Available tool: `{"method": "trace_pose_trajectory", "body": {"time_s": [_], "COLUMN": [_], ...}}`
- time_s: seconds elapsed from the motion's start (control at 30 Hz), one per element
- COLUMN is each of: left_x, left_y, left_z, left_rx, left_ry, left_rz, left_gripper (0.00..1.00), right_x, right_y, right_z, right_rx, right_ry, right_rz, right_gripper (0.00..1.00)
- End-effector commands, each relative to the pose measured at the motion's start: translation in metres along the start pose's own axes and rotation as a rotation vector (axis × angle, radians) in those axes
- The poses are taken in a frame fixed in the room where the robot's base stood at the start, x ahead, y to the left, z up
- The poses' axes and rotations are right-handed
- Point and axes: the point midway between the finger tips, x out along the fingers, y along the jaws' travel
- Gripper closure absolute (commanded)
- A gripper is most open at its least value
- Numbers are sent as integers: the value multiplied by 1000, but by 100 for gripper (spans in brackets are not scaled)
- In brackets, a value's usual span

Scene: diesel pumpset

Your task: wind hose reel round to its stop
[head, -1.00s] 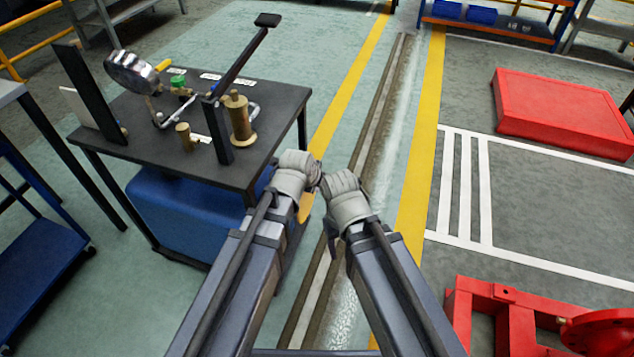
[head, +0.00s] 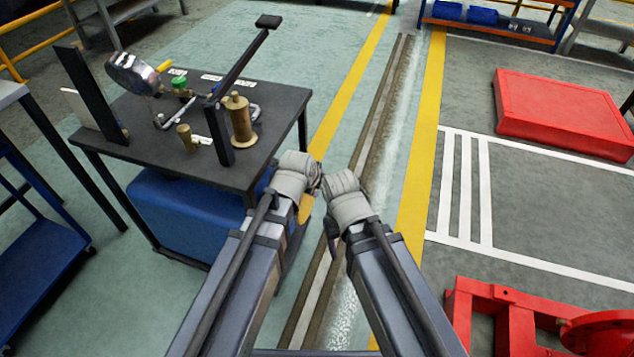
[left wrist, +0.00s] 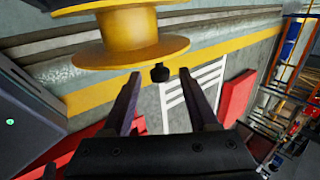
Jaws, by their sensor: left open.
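The hose reel is a yellow spool (left wrist: 130,38) with a wide round flange, across the top of the left wrist view. A small black knob (left wrist: 160,75) sticks out below its flange. My left gripper (left wrist: 160,80) is open, its two dark fingers on either side of the knob with gaps to it. I cannot tell how deep the knob sits between them. In the head view only an orange-yellow sliver of the reel (head: 305,208) shows beside my left wrist, which hides the rest. My right wrist is close by on the right; its fingers are not clearly visible.
A dark-topped bench (head: 195,165) with a gauge, a brass piece and a black lever stands at left, a blue tank (head: 185,215) under it. A red block (head: 560,112) and a red frame (head: 505,310) lie at right. The floor between is clear.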

Motion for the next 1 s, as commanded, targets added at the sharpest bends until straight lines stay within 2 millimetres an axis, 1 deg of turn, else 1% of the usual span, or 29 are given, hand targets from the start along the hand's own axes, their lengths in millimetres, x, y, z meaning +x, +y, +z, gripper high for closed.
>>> {"method": "trace_pose_trajectory", "body": {"time_s": [0.03, 0.17, 0.4, 0.5, 0.63, 1.0], "left_x": [-7, -22, -59, -70, -74, -73], "left_y": [-1, -2, -2, -1, 0, 0], "left_z": [0, 0, 0, 0, 0, 0], "left_rx": [0, 0, 0, 0, 0, 0], "left_ry": [0, 0, 0, 0, 0, 0], "left_rz": [0, 0, 0, 1, 1, 1], "left_gripper": [40, 40, 40, 40, 40, 40], "right_x": [-6, -20, -49, -58, -62, -60], "right_y": [1, 2, 5, 6, 6, 6], "right_z": [0, 1, 3, 3, 4, 4], "right_rx": [0, 0, 0, 0, 0, 0], "right_ry": [0, 0, 0, 0, 0, 0], "right_rz": [0, 0, 0, 0, 0, 0], "right_gripper": [38, 38, 38, 38, 38, 38]}}
